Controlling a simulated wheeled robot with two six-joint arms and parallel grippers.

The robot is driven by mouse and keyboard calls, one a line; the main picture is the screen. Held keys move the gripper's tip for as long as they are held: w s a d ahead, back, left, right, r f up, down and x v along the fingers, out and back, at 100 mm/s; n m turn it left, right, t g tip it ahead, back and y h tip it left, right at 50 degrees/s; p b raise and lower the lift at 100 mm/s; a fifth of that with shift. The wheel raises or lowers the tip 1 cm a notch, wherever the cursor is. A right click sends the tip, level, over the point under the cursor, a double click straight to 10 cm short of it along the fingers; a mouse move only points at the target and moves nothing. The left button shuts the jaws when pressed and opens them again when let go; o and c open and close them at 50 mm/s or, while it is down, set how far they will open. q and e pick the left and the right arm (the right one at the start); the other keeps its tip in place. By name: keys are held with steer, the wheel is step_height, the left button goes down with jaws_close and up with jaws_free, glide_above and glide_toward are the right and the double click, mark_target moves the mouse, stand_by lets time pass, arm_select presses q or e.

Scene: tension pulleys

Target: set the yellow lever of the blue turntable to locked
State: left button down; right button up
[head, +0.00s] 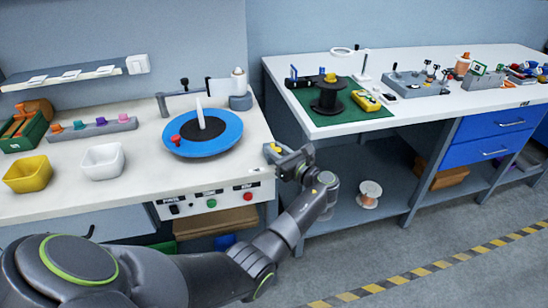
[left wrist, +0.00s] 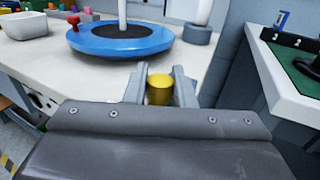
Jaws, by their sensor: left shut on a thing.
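The blue turntable (head: 228,138) lies on the left white bench, with a white upright cone and a red knob on it. It also shows in the left wrist view (left wrist: 120,44). My left gripper (head: 279,152) is at the right edge of this bench, to the right of the turntable. In the left wrist view its fingers (left wrist: 159,88) are shut on a yellow cylindrical piece, which looks like the knob of the yellow lever (left wrist: 159,92). A bit of yellow shows at the fingertips in the head view (head: 275,148). The lever's arm and its link to the turntable are hidden. My right gripper is not in view.
A grey stand (head: 240,100) is behind the turntable. A white bin (head: 103,162) and a yellow bin (head: 27,175) are to the left. A panel with buttons (head: 211,200) is on the bench front. The right bench (head: 440,108) holds a green mat and a black spool.

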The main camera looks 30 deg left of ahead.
arm_select(q)
steer(key=shift+w+d+n+g+b, duration=0.1)
steer(key=shift+n+g+b, duration=0.2)
steer(key=shift+g, duration=0.2)
steer(key=c, duration=1.2)
jaws_free()
steer(key=shift+c, duration=0.2)
steer(key=b+v, duration=0.2)
steer(key=v, duration=1.5)
steer(key=shift+d+f, duration=0.15)
steer(key=shift+d, duration=0.05)
steer(key=shift+w, duration=0.1)
